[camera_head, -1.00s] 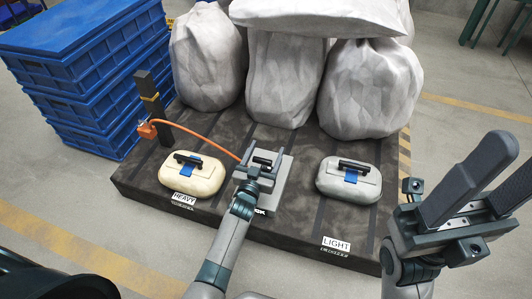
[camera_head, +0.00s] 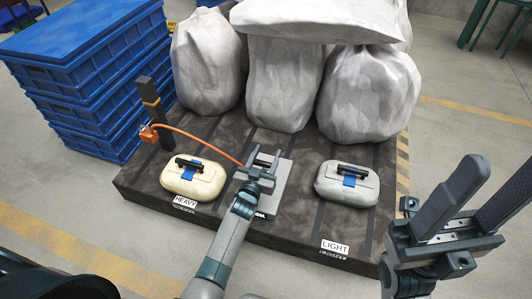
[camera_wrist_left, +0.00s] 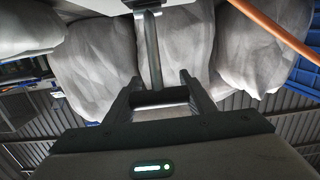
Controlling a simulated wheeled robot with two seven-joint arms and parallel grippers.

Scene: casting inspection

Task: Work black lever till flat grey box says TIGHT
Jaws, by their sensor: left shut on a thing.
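The flat grey box (camera_head: 279,190) lies on the dark platform between the two cases. My left arm covers much of it, and only the end of its front lettering shows, too little to read. My left gripper (camera_head: 266,158) is over the box, its fingers shut on the black lever, a dark crossbar (camera_wrist_left: 160,97) seen between them in the left wrist view. A grey rod (camera_wrist_left: 149,48) runs up from it there. The lever's far parts are hidden. My right gripper (camera_head: 502,176) is open and empty, off the platform at the right.
A cream case (camera_head: 209,188) marked HEAVY is left of the box; a grey case (camera_head: 362,190) marked LIGHT is right. An orange hose (camera_head: 205,143) runs from a dark post (camera_head: 157,112). Blue crates (camera_head: 85,85) stand left. Pale sacks (camera_head: 280,95) stand behind.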

